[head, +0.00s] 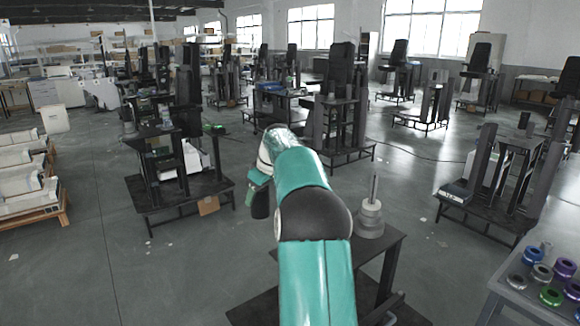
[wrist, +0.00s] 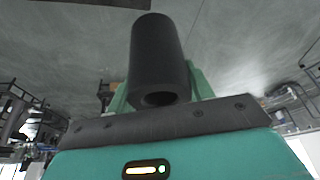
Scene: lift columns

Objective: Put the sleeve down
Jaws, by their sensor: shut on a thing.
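A black hollow sleeve (wrist: 158,50) fills the upper middle of the wrist view, with its open end facing the camera. My gripper (wrist: 160,88) is shut on it, with green fingers on both sides. In the head view the sleeve (head: 260,206) is a small dark cylinder hanging in the air under the end of my arm. My gripper (head: 251,192) is mostly hidden there by my own arm. A grey stepped base with an upright pin (head: 370,214) stands on a dark stand (head: 388,250), to the right of my arm.
A table with several coloured rings (head: 545,281) is at the lower right. A dark workstation (head: 180,190) stands at left, and another with a blue item (head: 456,192) at right. Pallets with white stacks (head: 25,185) are at far left. Open floor (head: 95,260) lies between them.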

